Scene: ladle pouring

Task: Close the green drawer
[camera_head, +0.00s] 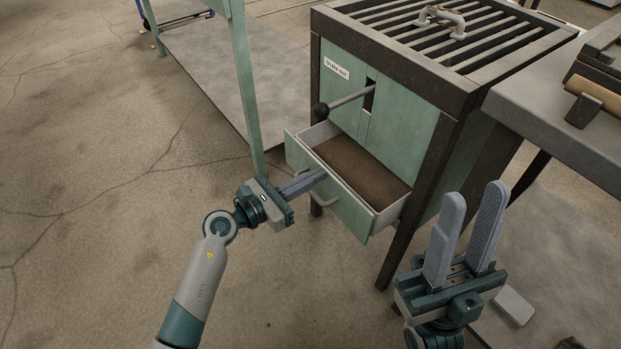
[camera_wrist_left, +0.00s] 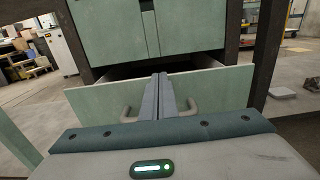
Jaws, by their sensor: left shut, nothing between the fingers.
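The green drawer (camera_head: 346,199) sticks out, open, from the lower front of the green cabinet (camera_head: 400,108). Its inside shows a brown, empty-looking floor. A grey bar handle (camera_head: 325,199) is on its front panel, and the panel also shows in the left wrist view (camera_wrist_left: 226,90). My left gripper (camera_head: 322,172) is shut and empty, its fingertips at the drawer's front panel near the handle. In the left wrist view the fingers (camera_wrist_left: 160,80) lie between the two ends of the handle; I cannot tell if they touch the panel. My right gripper (camera_head: 475,197) is open and empty, fingers pointing up, right of the drawer.
A lever with a black knob (camera_head: 321,110) juts from the cabinet above the drawer. A grey table (camera_head: 570,110) stands at the right. A green post (camera_head: 245,90) rises left of the drawer. The concrete floor in front is clear.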

